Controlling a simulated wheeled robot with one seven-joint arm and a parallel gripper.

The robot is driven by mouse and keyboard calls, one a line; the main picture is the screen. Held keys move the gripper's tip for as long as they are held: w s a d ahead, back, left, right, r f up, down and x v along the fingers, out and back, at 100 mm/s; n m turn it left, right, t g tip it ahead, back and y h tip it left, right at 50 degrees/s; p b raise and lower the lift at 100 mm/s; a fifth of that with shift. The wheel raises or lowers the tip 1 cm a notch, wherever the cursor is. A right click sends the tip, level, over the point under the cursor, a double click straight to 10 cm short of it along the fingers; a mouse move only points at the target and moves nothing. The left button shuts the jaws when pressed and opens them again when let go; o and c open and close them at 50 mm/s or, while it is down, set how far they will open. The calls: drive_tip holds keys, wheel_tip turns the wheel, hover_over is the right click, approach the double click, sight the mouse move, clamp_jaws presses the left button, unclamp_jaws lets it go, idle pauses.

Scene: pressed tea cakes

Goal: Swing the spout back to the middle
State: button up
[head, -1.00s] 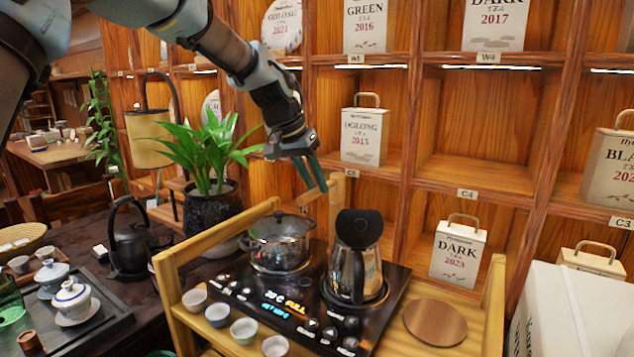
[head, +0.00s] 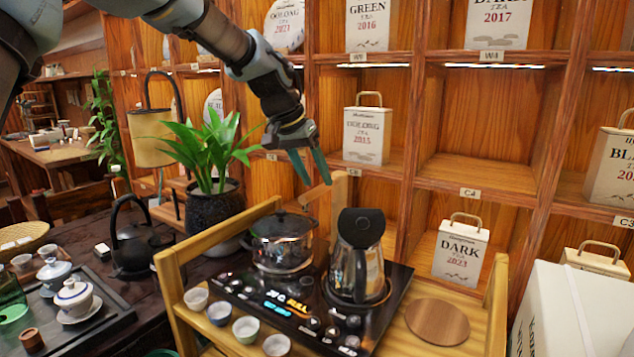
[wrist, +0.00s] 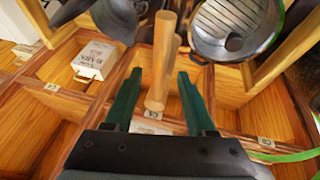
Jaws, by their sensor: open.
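My gripper (head: 316,182) is open and empty, pointing down above the back of the wooden cart, near the post between pot and kettle. In the wrist view its two green fingers (wrist: 159,76) stand on either side of a pale wooden bar (wrist: 160,65); I cannot tell how far below it is.
The wooden cart (head: 215,238) has raised side rails. Several small cups (head: 246,329) line its front, and a round wooden board (head: 437,322) lies at right. A potted plant (head: 213,205) stands left. Shelves (head: 480,180) with tea boxes rise close behind.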

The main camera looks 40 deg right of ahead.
drive_tip(key=b+v, duration=0.1)
drive_tip(key=v, duration=0.8)
drive_tip(key=w+a+f+n+t+y, duration=0.15)
drive_tip(key=w+a+f, duration=0.3)
drive_tip(key=a, duration=0.45)
drive_tip(key=w+a+f+n, duration=0.3)
drive_tip(key=a+f, duration=0.2)
drive_tip(key=a, duration=0.4)
drive_tip(key=w+a+f+n+t+y, duration=0.1)
drive_tip(key=w+a+f+n, duration=0.25)
drive_tip(key=a, duration=0.65)
drive_tip(key=s+a+f+n+y, duration=0.1)
drive_tip(key=s+a+f, duration=0.3)
drive_tip(key=a, duration=0.6)
drive_tip(key=s+a+f+n+y, duration=0.1)
drive_tip(key=s+a+f+n, duration=0.3)
drive_tip(key=a, duration=0.7)
drive_tip(key=shift+s+a+f, duration=0.25)
drive_tip(key=shift+s+f, duration=0.3)
drive_tip(key=shift+f, duration=0.4)
drive_tip(key=shift+c, duration=0.3)
